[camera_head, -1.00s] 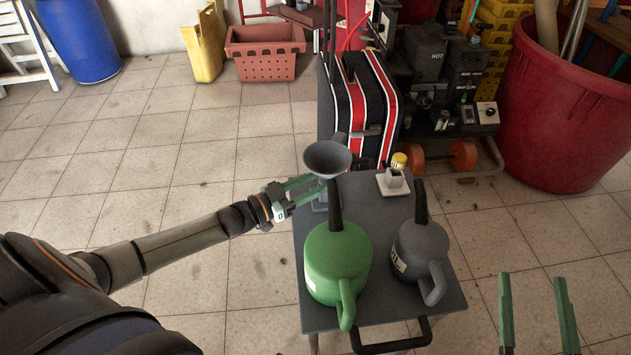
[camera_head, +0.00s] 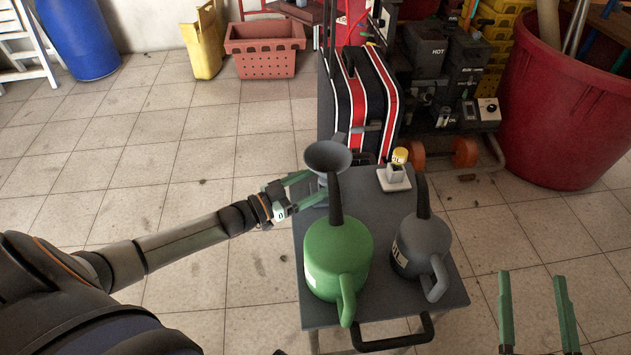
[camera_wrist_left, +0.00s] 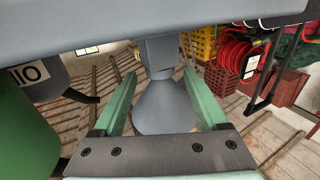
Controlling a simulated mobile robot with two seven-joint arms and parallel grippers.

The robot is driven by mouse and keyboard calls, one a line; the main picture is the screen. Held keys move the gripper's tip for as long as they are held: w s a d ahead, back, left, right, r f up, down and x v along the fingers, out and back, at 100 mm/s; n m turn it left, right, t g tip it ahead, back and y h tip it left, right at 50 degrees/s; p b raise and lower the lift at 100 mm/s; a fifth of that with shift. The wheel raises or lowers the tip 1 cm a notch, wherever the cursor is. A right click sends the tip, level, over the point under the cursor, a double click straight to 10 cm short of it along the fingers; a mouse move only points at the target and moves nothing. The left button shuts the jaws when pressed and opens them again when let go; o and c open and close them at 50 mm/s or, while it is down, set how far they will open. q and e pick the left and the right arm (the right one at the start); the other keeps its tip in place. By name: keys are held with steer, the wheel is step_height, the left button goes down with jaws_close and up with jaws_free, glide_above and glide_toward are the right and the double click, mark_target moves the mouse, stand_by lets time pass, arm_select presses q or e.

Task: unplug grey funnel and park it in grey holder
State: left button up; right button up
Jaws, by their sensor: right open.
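The grey funnel (camera_head: 328,155) stands upright, mouth up, at the table's far left corner. It also shows upside down in the left wrist view (camera_wrist_left: 163,108). Its narrow end goes down into a grey block (camera_wrist_left: 162,52), which looks like the grey holder; its lower end is hidden. My left gripper (camera_head: 318,184) is open, with one finger on each side of the funnel's lower part; the gap between its fingers (camera_wrist_left: 160,74) shows in the left wrist view. I cannot tell if either finger touches it. My right gripper (camera_head: 532,274) is open and empty, right of the table.
A green can (camera_head: 335,258) and a grey can (camera_head: 422,245) with upright spouts stand on the grey table (camera_head: 375,205). Behind them is a pale plate (camera_head: 394,186) with a small socket and yellow cap (camera_head: 400,155). A striped case and a machine stand beyond.

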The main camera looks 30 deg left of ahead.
arm_select(q)
steer(key=p+v, duration=0.3)
steer(key=v, duration=0.9)
steer(key=shift+s+a, duration=0.2)
stand_by(0.4)
